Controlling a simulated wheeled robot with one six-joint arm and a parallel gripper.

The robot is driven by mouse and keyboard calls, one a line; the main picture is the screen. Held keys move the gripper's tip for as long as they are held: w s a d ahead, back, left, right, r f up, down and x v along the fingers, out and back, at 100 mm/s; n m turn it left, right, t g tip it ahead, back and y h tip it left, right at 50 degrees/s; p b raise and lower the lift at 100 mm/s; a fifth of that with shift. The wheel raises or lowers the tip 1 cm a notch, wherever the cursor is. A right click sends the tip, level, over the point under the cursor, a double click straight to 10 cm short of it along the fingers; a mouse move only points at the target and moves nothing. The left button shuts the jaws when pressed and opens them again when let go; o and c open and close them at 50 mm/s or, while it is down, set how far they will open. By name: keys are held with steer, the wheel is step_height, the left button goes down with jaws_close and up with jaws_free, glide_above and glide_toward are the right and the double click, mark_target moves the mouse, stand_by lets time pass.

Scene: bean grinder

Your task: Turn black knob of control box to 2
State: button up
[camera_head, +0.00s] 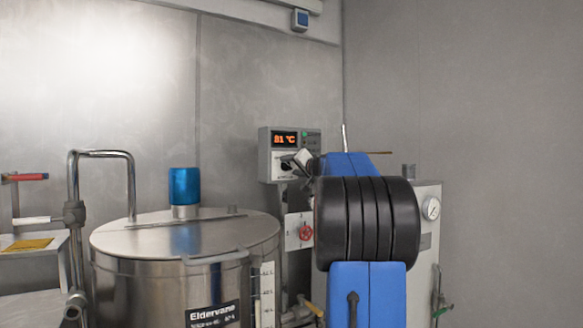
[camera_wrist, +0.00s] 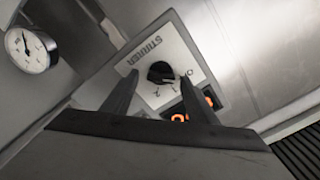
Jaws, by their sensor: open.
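The control box (camera_head: 264,158) is grey with an orange display reading 81 °C and is mounted beyond the tank in the head view. Its black knob (camera_wrist: 160,72) is in the wrist view, on a pale plate lettered with what looks like STIRRER, with marks around it that look like 0, 1 and 2. The knob's exact setting is hard to read. My gripper (camera_wrist: 158,78) is open, its fingers on either side of the knob in that view. Contact with the knob is not evident. In the head view my gripper (camera_head: 303,160) is close to the box front.
A steel tank (camera_head: 165,270) with a blue cap (camera_head: 184,186) stands left of my arm. A bent pipe (camera_head: 103,154) rises at its left. A red valve wheel (camera_head: 306,232) is below the box. A white cabinet with a round gauge (camera_head: 431,208) is at right.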

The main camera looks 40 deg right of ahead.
steer(key=shift+w, duration=0.15)
steer(key=c, duration=1.1)
steer(key=shift+o, duration=0.2)
